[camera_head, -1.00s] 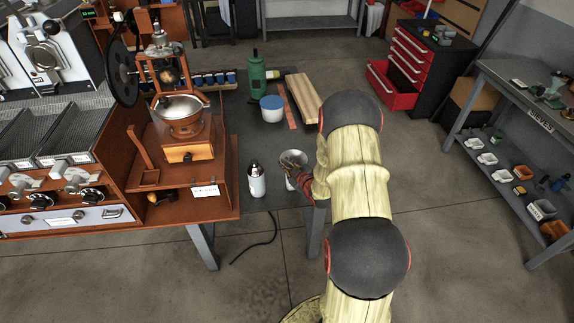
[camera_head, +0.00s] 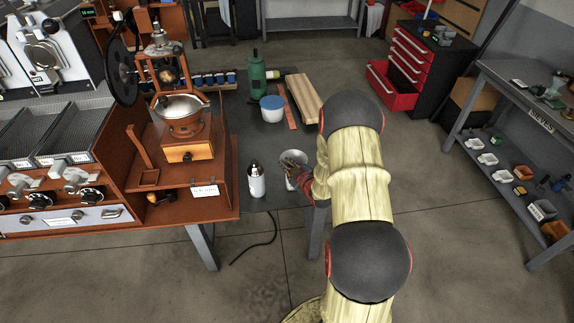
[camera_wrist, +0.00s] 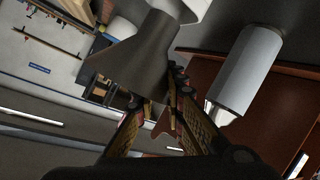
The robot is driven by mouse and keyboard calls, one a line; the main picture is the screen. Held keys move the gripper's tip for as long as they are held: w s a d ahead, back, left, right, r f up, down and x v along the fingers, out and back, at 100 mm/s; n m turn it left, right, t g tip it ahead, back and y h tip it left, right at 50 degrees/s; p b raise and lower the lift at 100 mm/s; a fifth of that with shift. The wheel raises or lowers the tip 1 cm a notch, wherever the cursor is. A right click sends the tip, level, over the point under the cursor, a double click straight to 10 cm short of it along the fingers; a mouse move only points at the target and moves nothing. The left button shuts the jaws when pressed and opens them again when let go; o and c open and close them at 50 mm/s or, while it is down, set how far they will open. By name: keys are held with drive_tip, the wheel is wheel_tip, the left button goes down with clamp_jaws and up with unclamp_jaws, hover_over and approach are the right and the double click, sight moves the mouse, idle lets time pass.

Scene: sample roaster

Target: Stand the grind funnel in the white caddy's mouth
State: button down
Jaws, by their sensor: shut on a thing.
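The grind funnel, grey and flared, fills the upper middle of the wrist view (camera_wrist: 140,62). My gripper (camera_wrist: 160,100) is shut on it, and its fingers hide part of its side. The funnel's narrow end reaches a white rounded body at the top edge, seemingly the white caddy (camera_wrist: 194,8). I cannot tell whether the spout is inside the mouth. In the head view the funnel's pale rim (camera_head: 295,156) shows above the caddy (camera_head: 291,184), with my gripper (camera_head: 292,168) beside it. My arm covers the right side there.
A white bottle with a dark top (camera_head: 256,182) stands close to the left. A blue-lidded tub (camera_head: 271,110), a green bottle (camera_head: 257,73) and a wooden board (camera_head: 303,97) stand behind. The wooden grinder stand (camera_head: 183,150) is further left. The table's front edge is near.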

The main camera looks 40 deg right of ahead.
drive_tip(key=shift+f+b, duration=2.1)
drive_tip(key=shift+f, duration=0.4)
drive_tip(key=c, duration=1.8)
unclamp_jaws()
drive_tip(key=v, duration=1.2)
